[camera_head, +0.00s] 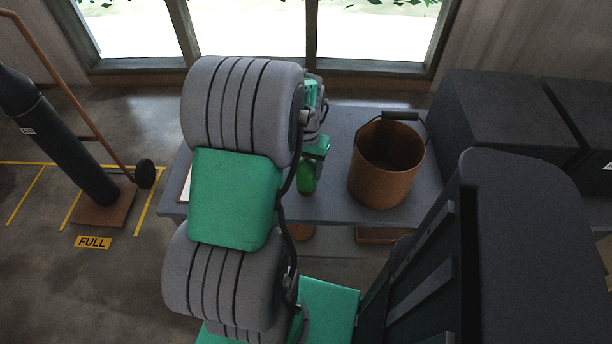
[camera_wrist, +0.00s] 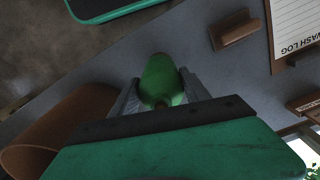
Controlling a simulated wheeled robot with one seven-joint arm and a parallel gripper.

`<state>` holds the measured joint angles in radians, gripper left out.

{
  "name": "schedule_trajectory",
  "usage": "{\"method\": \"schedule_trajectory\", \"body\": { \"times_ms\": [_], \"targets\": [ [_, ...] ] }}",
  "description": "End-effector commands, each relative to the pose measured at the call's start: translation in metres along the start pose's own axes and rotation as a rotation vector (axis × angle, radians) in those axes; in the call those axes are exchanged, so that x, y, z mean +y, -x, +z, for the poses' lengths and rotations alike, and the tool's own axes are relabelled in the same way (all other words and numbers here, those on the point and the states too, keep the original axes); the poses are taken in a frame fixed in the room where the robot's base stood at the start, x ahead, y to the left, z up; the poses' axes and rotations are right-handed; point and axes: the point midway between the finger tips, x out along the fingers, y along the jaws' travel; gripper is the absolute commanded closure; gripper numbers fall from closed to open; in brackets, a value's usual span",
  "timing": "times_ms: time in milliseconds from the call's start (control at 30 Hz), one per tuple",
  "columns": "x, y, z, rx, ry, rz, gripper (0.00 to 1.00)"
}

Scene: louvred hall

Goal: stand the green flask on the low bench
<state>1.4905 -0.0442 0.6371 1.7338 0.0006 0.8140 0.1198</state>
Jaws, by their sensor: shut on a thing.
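The green flask (camera_head: 306,179) hangs below my gripper (camera_head: 317,150) in the head view, over the grey low bench (camera_head: 338,128). In the wrist view the flask (camera_wrist: 160,72) is between the two grey fingers of my gripper (camera_wrist: 161,92), which is shut on it. The bench top (camera_wrist: 190,48) lies behind it there. The flask looks roughly upright in the head view. I cannot tell whether its base touches the bench. My arm hides part of the bench on the left in the head view.
A brown bucket (camera_head: 366,178) with a dark handle stands on the bench, right of the flask. A wash log board (camera_wrist: 291,22) and a brown block (camera_wrist: 236,30) lie on the bench. Dark boxes (camera_head: 497,105) stand at the right; a dark cylinder (camera_head: 58,138) on a trolley stands left.

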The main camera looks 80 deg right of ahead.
Motion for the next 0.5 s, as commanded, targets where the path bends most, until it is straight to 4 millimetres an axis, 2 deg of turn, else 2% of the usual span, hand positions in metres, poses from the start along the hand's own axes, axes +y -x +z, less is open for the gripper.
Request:
{"method": "schedule_trajectory", "body": {
  "times_ms": [100,167,500],
  "targets": [
    [0.000,-0.023,0.001,-0.003,0.000,0.000,1.00],
    [0.000,-0.029,0.000,-0.002,0.000,0.000,1.00],
    [0.000,-0.034,0.000,0.000,0.000,0.000,1.00]
  ]
}}
